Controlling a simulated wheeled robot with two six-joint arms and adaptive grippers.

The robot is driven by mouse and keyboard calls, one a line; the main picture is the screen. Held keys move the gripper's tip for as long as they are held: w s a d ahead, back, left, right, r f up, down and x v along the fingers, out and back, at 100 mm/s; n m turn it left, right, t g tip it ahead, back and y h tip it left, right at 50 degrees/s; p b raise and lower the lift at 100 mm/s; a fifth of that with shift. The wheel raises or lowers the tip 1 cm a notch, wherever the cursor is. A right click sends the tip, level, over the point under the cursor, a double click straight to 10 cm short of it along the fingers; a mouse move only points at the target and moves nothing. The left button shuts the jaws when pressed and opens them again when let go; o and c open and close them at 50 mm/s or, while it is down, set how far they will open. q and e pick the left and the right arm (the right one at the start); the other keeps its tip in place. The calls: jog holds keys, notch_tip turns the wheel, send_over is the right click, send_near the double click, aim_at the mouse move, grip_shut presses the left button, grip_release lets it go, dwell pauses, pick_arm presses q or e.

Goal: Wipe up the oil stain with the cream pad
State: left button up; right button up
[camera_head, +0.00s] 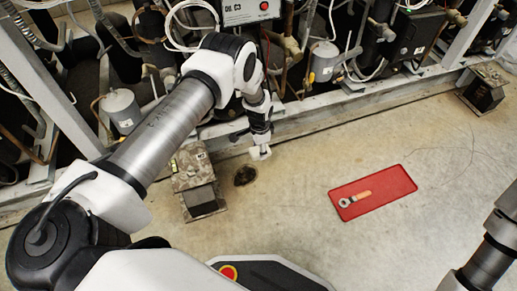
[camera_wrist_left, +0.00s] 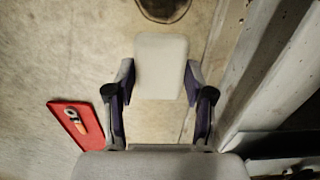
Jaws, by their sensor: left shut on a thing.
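The cream pad (camera_wrist_left: 161,66) is held between the two fingers of my left gripper (camera_wrist_left: 160,82), which is shut on its sides. In the head view the pad (camera_head: 260,153) is small and pale below my left gripper (camera_head: 261,142). The oil stain (camera_head: 245,175) is a dark round patch on the concrete floor, a little below and left of the pad there. In the wrist view the stain (camera_wrist_left: 163,8) shows at the top edge, beyond the pad and partly cut off. I cannot tell the pad's height above the floor. My right gripper is out of view.
A red tray (camera_head: 400,184) with a wooden-handled tool (camera_head: 356,198) lies on the floor to the right. A block-like foot (camera_head: 199,185) stands left of the stain. The rack's beam (camera_head: 330,114) runs behind. Floor between stain and tray is clear.

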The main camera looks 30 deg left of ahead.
pick_arm(q)
notch_tip(320, 180, down, 9)
jog(key=b, duration=0.7)
jog(key=shift+r, duration=0.2)
jog(key=shift+f, duration=0.25)
jog(key=shift+r, duration=0.1)
